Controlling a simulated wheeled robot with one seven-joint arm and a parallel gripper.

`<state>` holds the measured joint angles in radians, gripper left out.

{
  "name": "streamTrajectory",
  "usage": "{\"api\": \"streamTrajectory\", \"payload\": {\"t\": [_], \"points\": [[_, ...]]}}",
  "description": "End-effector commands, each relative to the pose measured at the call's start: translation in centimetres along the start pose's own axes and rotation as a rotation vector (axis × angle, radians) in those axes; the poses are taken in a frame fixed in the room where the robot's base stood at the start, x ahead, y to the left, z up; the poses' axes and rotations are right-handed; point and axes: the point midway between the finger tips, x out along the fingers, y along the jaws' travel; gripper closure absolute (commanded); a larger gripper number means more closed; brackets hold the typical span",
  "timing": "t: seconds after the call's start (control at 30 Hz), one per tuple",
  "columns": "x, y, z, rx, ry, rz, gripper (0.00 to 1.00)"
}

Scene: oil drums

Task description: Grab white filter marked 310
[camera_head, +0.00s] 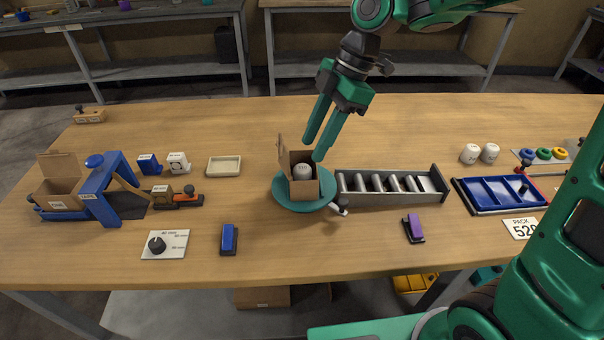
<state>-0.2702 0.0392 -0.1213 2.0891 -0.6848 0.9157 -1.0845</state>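Two white filters stand side by side on the table at the right, a left one (470,153) and a right one (489,153). Another white, rounded item (302,170) sits inside an open cardboard box (304,189) on a teal turntable (286,198). The marks on these white items are too small to read. My gripper (315,149) points down above the box, its two green fingers apart with nothing between them. It is well to the left of the two standing filters.
A grey roller conveyor (431,184) runs right from the turntable. A blue tray (491,208) and a "PACK 520" card (521,228) lie at the right. A blue press-like frame (98,196) stands left. The table's back strip is mostly clear.

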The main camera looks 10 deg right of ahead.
Motion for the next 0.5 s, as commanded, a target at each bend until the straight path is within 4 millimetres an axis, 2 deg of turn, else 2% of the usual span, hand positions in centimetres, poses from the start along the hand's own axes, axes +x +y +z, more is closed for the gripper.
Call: {"api": "streamTrajectory", "payload": {"t": [0.1,0.37,0.5], "points": [[1.7,0.0,0.0,0.002,0.001,-0.002,0.64],[3.4,-0.1,0.0,0.005,-0.001,0.0,0.64],[5.4,-0.3,-0.1,0.004,-0.001,-0.003,0.64]]}}
